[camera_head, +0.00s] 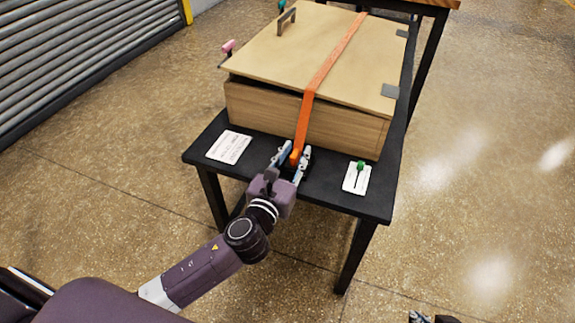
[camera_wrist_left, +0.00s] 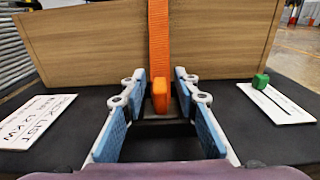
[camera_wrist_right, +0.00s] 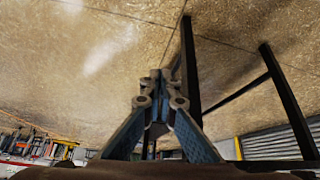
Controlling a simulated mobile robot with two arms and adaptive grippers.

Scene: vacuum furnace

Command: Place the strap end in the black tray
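The orange strap (camera_head: 318,85) runs over the lid of the wooden box (camera_head: 290,118) and down its front. Its thicker orange end (camera_wrist_left: 160,96) hangs at the box's front, between the fingers of my left gripper (camera_head: 294,153). In the left wrist view the left gripper (camera_wrist_left: 160,92) is open, with a gap on each side of the strap end. A dark rectangular shape, apparently the black tray (camera_wrist_left: 160,148), lies below and nearer than the strap end, partly hidden by my gripper. My right gripper (camera_wrist_right: 160,80) is shut and empty, away from the table.
The box stands on a black table (camera_head: 265,180). A white card (camera_head: 228,147) lies left of my left gripper and a card with a green-topped item (camera_head: 357,176) lies right. A pink-ended item (camera_head: 228,46) sticks out at the box's left. Floor right of the table is clear.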

